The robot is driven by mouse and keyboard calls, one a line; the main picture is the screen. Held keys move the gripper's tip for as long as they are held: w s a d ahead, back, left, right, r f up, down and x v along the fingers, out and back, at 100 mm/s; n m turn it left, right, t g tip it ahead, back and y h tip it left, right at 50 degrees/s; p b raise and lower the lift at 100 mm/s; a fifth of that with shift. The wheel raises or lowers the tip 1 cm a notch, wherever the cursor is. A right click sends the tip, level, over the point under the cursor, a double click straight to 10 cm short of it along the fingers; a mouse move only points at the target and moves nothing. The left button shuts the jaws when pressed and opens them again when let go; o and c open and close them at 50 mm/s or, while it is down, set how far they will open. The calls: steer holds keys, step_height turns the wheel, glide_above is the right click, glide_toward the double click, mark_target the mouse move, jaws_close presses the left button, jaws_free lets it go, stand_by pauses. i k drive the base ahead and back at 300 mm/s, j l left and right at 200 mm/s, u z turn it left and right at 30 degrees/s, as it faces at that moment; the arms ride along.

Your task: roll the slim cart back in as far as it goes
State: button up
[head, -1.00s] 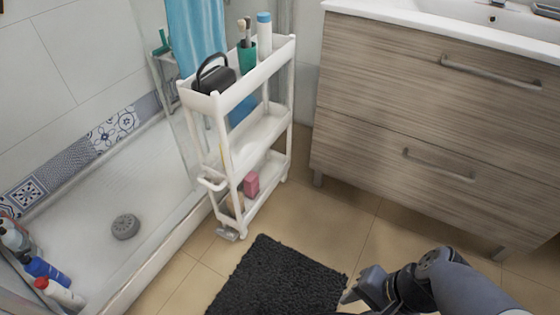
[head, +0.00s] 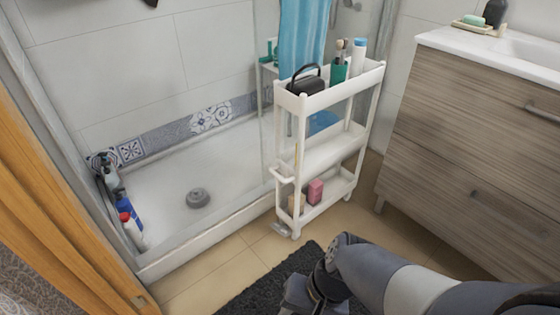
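The slim white cart (head: 330,152) stands upright between the shower tray and the wood-fronted vanity, its near end sticking out onto the tiled floor. A white handle (head: 283,177) juts from its near end. Its top tier holds a black caddy (head: 306,84), a green cup with brushes (head: 340,70) and a white bottle with a blue cap (head: 358,57). A pink item (head: 315,191) sits on its bottom tier. My gripper (head: 300,296) is low at the bottom of the picture, in front of the cart and apart from it. Its fingers are not clearly shown.
A dark bath mat (head: 262,290) lies on the floor before the cart, partly under my arm. The shower tray's rim (head: 225,236) runs along the left. The vanity (head: 470,150) stands at the right. An orange wooden door or frame (head: 55,185) is at the far left.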

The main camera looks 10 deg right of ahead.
mark_target(303, 96)
steer(key=i+j+u, duration=0.2)
steer(key=i, duration=0.25)
steer(key=i+u, duration=0.15)
steer(key=i, duration=0.3)
